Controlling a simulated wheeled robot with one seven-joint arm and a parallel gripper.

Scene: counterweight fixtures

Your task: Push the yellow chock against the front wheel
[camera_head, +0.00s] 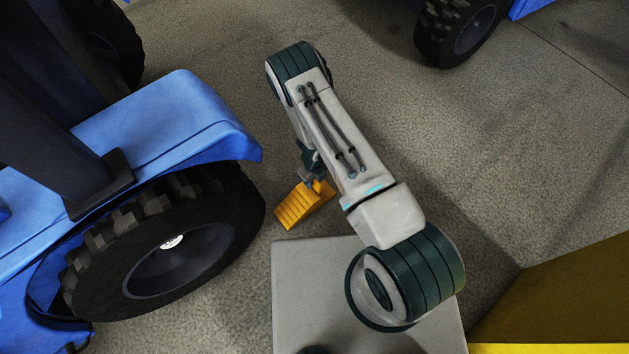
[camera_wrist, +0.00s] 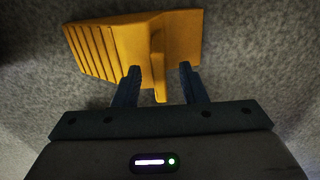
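The yellow chock (camera_head: 296,208) lies on the floor just right of the large black wheel (camera_head: 234,205) of the blue vehicle, with a narrow strip of floor between them. Its ribbed slope faces the wheel. My gripper (camera_head: 318,184) is at the chock's far end, partly hidden by my arm. In the wrist view the chock (camera_wrist: 125,45) shows its ribs at left and an upright rib in the middle. The two fingers of my gripper (camera_wrist: 158,78) are apart, one on each side of that rib, with gaps visible on both sides.
The blue fender (camera_head: 190,120) overhangs the wheel. Another dark wheel (camera_head: 112,40) is at top left, and a second vehicle's wheel (camera_head: 462,32) at top right. A yellow-edged structure (camera_head: 560,300) stands at lower right. The floor (camera_head: 490,140) right of my arm is clear.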

